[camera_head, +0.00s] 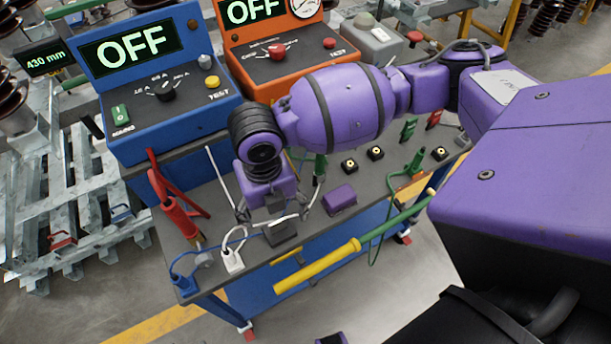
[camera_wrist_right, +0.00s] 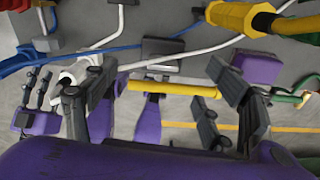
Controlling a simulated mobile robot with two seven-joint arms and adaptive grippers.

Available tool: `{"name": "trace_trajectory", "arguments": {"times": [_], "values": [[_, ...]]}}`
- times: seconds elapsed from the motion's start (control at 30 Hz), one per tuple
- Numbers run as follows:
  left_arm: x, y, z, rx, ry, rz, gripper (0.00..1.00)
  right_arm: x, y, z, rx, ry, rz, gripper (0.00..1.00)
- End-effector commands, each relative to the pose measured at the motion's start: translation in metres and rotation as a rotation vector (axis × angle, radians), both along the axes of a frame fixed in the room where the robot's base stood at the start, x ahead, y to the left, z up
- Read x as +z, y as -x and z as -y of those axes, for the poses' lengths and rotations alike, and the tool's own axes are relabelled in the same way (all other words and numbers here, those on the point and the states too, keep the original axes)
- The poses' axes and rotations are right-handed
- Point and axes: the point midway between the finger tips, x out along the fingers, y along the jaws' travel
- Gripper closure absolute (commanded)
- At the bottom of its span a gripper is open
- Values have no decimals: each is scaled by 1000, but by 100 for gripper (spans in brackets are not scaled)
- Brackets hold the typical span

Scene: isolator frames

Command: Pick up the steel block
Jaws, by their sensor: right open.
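The dark grey steel block (camera_head: 283,233) lies on the grey bench top, near its front edge, below my right gripper. In the right wrist view the block (camera_wrist_right: 163,52) lies beyond the fingertips, roughly midway between them, with a white cable close by. My right gripper (camera_head: 274,211) points down over the block. Its fingers (camera_wrist_right: 160,78) are spread wide with nothing between them. The gripper and its wrist partly cover the block's far side in the head view.
A purple block (camera_head: 341,198) sits right of the gripper. A yellow-and-green rod (camera_head: 335,262) crosses the bench front. Blue (camera_head: 190,123) and orange (camera_head: 243,63) testers stand behind.

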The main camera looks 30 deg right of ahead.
Motion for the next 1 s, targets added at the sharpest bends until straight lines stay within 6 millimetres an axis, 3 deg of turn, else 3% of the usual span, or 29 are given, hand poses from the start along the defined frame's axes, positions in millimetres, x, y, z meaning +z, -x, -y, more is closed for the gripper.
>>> {"name": "trace_trajectory", "arguments": {"times": [0.17, 0.7, 1.0], "values": [[-1, -2, 2, -3, 2, 0, 60, -4, -1, -2, 110, -9, 6, 23], [6, -11, 4, -4, 5, 18, 60, -71, -1, 4, 112, -8, 9, 23], [5, -10, 5, -3, 7, 15, 60, -77, -2, 4, 113, -8, 12, 23]]}}
